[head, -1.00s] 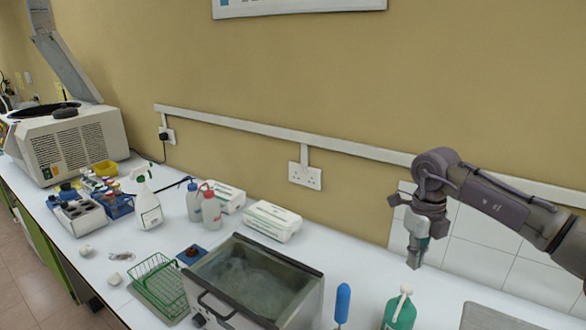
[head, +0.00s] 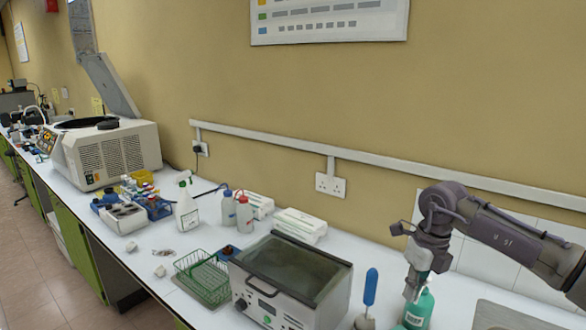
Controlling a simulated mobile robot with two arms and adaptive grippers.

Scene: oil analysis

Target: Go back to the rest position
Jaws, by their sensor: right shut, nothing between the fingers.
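My right arm comes in from the right edge of the head view. Its gripper (head: 411,292) points down over the right part of the white bench, shut and empty. In the picture its fingertips overlap the upper left of a green bottle (head: 418,310); I cannot tell how far apart they are in depth. My left gripper is out of view.
A steel water bath (head: 272,304) and an upright blue-handled tool (head: 371,287) stand left of the gripper. A grey plate (head: 505,318) lies to the right. A green wire rack (head: 203,277), wash bottles (head: 244,213) and a centrifuge (head: 112,155) are farther left.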

